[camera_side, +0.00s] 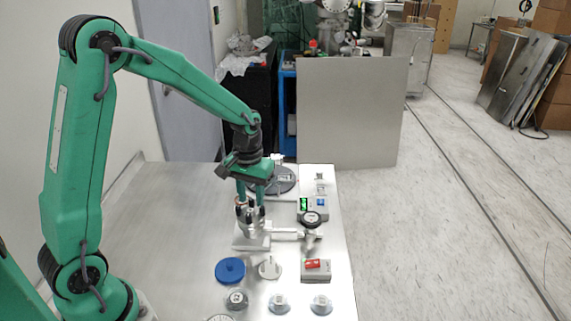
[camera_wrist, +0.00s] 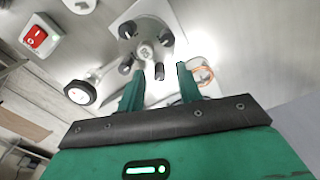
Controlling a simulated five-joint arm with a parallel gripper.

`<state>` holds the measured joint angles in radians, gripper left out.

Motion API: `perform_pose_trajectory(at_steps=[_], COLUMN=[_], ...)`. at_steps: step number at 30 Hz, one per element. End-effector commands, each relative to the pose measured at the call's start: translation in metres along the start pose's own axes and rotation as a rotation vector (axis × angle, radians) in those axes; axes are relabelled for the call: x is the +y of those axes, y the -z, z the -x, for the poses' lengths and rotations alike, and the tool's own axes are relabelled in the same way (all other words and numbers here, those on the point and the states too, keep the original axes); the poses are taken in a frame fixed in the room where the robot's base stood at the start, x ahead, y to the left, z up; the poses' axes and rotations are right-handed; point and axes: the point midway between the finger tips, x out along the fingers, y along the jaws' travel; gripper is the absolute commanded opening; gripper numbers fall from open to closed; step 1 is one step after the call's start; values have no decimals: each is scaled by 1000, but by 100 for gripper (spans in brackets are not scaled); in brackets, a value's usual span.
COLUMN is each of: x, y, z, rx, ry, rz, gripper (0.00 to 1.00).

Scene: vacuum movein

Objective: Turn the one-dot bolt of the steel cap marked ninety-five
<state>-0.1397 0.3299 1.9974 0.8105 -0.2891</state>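The steel cap (camera_side: 251,219) stands on a pale block on the steel table, with several dark bolts around its top. In the wrist view the cap (camera_wrist: 147,52) shows a round centre mark too small to read for certain. My gripper (camera_side: 251,199) points down right over the cap. In the wrist view my gripper (camera_wrist: 159,69) has its two green fingers apart. A dark bolt (camera_wrist: 159,71) shows between the fingertips, with gaps on both sides. I cannot make out any dots on the bolts.
A black-rimmed gauge (camera_side: 311,218) and a box with a green display (camera_side: 304,205) stand right of the cap. A blue disc (camera_side: 230,270), a red-switch box (camera_side: 316,271) and several small round fittings lie in front. The table's left side (camera_side: 175,235) is bare.

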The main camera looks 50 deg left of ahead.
Motion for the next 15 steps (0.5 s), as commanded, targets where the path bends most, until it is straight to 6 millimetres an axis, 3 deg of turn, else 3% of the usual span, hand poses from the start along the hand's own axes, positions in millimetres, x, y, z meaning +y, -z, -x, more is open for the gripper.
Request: perform_pose_trajectory(at_steps=[7, 12, 15], x=[0, 0, 0], y=[0, 0, 0], z=[-1, -1, -1], rx=[0, 0, 0], ry=[0, 0, 0], rz=[0, 0, 0], gripper=[35, 4, 0])
